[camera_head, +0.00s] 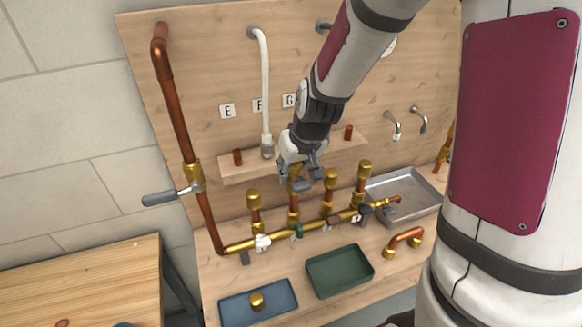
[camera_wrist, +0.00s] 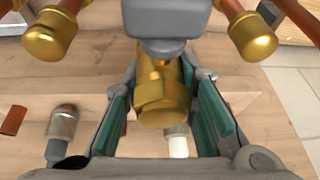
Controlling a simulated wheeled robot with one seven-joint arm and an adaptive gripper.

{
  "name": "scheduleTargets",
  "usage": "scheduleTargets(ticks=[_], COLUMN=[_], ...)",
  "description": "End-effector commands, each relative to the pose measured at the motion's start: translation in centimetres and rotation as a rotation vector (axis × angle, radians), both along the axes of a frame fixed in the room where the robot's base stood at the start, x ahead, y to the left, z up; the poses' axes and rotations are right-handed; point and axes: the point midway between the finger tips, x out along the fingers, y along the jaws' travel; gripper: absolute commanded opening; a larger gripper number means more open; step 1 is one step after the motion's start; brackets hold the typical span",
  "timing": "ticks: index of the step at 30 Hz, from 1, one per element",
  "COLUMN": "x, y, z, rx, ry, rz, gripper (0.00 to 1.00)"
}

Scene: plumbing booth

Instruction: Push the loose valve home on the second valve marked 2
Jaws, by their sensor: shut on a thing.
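My gripper (camera_head: 297,168) is over the second upright copper pipe from the left (camera_head: 294,206) on the brass manifold. It is shut on a brass valve (camera_wrist: 160,98), whose body sits between the teal finger pads in the wrist view. The valve's grey lever (camera_wrist: 165,22) shows at the top of that view and sticks out to the right below my gripper in the head view (camera_head: 302,185). The valve is in line with the pipe top; how far it sits on the pipe is hidden. I cannot read a mark 2.
Brass-capped uprights stand close on both sides, at left (camera_head: 254,197) and right (camera_head: 330,180). A shelf (camera_head: 235,169) with copper stubs is behind. A blue tray (camera_head: 230,312) holding a brass cap, an empty green tray (camera_head: 340,288) and a metal tray (camera_head: 428,205) stand around.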

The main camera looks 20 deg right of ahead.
Motion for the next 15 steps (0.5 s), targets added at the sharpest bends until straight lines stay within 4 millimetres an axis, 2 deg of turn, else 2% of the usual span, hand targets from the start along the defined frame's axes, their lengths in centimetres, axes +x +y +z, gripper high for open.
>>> scheduleTargets(ticks=[15], x=[0.1], y=[0.0], z=[-1.2], rx=[0.000], ry=[-0.001], rz=[-0.001], gripper=[0.00])
